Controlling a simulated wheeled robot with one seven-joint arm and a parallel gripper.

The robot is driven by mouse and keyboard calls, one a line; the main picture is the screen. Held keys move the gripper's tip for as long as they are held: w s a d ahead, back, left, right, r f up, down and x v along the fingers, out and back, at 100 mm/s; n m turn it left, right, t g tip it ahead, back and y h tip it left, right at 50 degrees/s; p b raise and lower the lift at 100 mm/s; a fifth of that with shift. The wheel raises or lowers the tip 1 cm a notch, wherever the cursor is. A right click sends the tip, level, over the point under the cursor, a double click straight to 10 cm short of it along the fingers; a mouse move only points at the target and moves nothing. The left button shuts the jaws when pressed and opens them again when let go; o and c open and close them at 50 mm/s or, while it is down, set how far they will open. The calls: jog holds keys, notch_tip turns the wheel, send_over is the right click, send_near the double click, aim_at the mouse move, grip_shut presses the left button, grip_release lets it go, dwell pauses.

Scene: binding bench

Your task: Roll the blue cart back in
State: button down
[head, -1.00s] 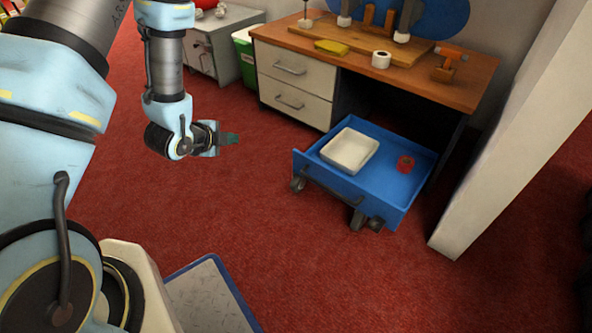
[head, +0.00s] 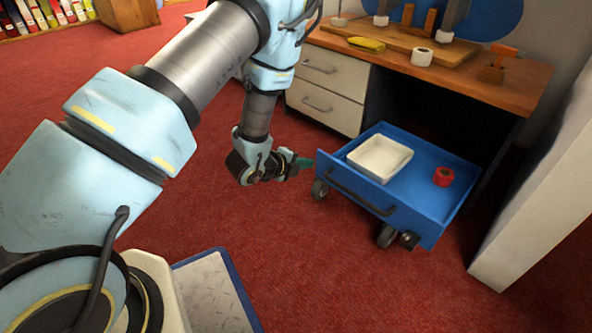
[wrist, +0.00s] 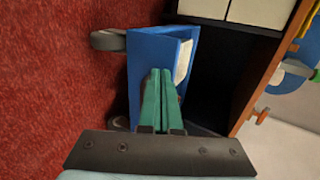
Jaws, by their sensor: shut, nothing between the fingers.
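The blue cart (head: 425,194) stands on the red carpet, partly out from under the desk's knee space, with a dark handle (head: 360,192) on its front face. It carries a white tray (head: 380,158) and a red roll (head: 443,177). My gripper (head: 303,163) is just left of the cart's front left corner in the head view, its fingers pointing toward it. In the wrist view the green fingers (wrist: 162,100) are shut together and empty, in front of the cart's blue side (wrist: 143,75). Whether they touch the cart I cannot tell.
The wooden desk (head: 470,80) has two drawers (head: 325,90) left of the dark knee space. A pale slanted panel (head: 540,190) stands right of the cart. Open carpet lies in front.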

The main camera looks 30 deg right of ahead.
aim_at(325, 157)
jog(key=d, duration=0.1)
jog(key=w+d+b, duration=0.1)
jog(key=d, duration=0.1)
jog(key=d+b, duration=0.1)
jog(key=d, duration=0.1)
jog(key=shift+w+f, duration=0.15)
jog(key=shift+f, duration=0.15)
